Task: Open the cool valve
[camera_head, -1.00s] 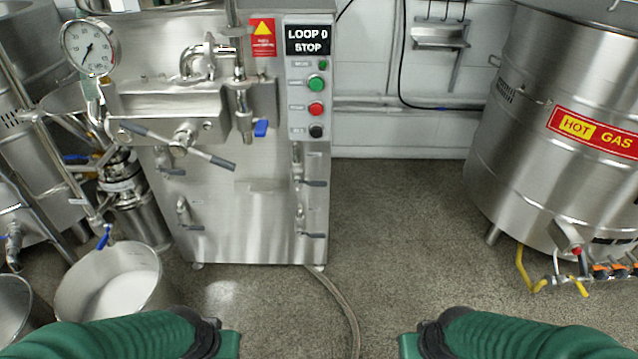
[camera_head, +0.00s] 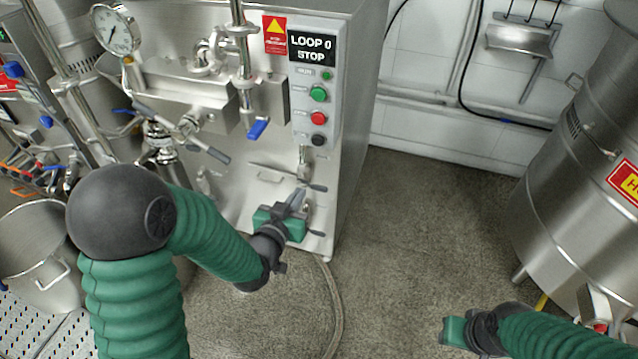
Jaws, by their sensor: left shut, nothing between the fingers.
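The steel mill cabinet (camera_head: 345,130) stands in front of me. Small lever valves are on its front: an upper right one (camera_head: 318,187) and a lower right one (camera_head: 315,233). I see no label naming the cool valve. My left gripper (camera_head: 298,198) is shut and empty, its grey fingers pointing up and right close to these two levers. It partly covers the lower valve, and I cannot tell whether it touches it. My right gripper (camera_head: 452,331) is low at the right, away from the cabinet; its fingers are not clearly visible.
A control panel (camera_head: 315,95) reading LOOP 0 STOP, a blue-handled valve (camera_head: 258,129) and a gauge (camera_head: 115,30) are above. A steel tank (camera_head: 575,185) stands right, a bucket (camera_head: 35,250) left. A hose (camera_head: 335,305) lies on the floor. Floor between cabinet and tank is clear.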

